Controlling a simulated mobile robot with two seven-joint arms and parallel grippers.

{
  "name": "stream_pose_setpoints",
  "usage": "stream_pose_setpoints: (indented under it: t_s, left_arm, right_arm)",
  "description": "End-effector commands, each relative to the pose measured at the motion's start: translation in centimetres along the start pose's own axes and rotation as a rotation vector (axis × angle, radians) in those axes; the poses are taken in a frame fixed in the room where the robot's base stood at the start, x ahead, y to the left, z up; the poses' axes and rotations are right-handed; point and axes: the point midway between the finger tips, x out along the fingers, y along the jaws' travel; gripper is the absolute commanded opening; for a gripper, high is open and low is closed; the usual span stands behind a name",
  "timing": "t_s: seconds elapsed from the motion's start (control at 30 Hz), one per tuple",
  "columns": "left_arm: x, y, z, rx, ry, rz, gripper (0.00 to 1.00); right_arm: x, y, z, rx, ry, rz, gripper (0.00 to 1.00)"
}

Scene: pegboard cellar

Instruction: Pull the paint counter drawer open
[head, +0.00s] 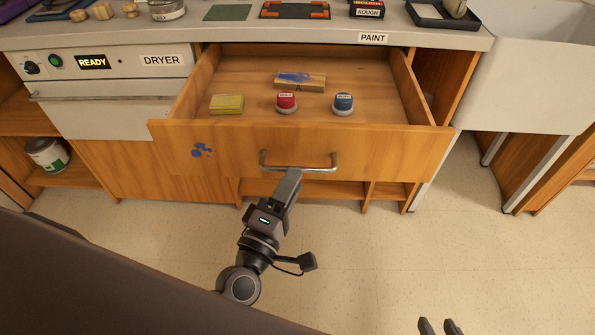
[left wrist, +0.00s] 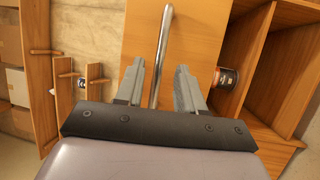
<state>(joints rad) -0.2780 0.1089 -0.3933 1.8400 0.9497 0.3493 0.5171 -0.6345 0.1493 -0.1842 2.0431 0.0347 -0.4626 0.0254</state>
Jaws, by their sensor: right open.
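The paint counter drawer (head: 230,150) stands pulled out below the counter, with its inside showing in the head view. Its wooden front has blue paint marks and a metal bar handle (head: 300,168). My left gripper (head: 289,178) is at the handle. In the left wrist view the handle (left wrist: 162,45) runs between the two fingers of my left gripper (left wrist: 160,84), with a gap on both sides, so it is open around the bar. My right gripper (head: 440,326) shows only its fingertips at the bottom edge of the head view, open and away from the drawer.
The drawer holds a yellow sponge (head: 227,104), a red-lidded jar (head: 286,103), a blue-lidded jar (head: 343,104) and a blue-stained wooden block (head: 300,81). A dryer (head: 120,90) is at left, a white sink (head: 530,80) at right. The floor (head: 400,250) in front is clear.

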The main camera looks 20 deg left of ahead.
Motion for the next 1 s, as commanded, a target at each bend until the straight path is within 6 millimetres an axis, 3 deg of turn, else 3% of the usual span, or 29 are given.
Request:
stream_pose_setpoints:
  t_s: [0.23,0.83,1.0]
  left_arm:
    - [-2.6,0.0,0.0,-0.001,0.001,0.0,0.38]
    - [-2.9,0.0,0.0,0.003,-0.001,0.001,0.38]
    - [-3.8,-0.8,0.8,0.161,-0.081,-0.036,0.38]
  right_arm:
    - [0.1,0.0,0.2,0.0,0.0,0.0,0.43]
    - [0.1,0.1,0.2,-0.003,-0.002,0.0,0.43]
    - [0.1,0.1,0.2,-0.005,-0.002,0.0,0.43]
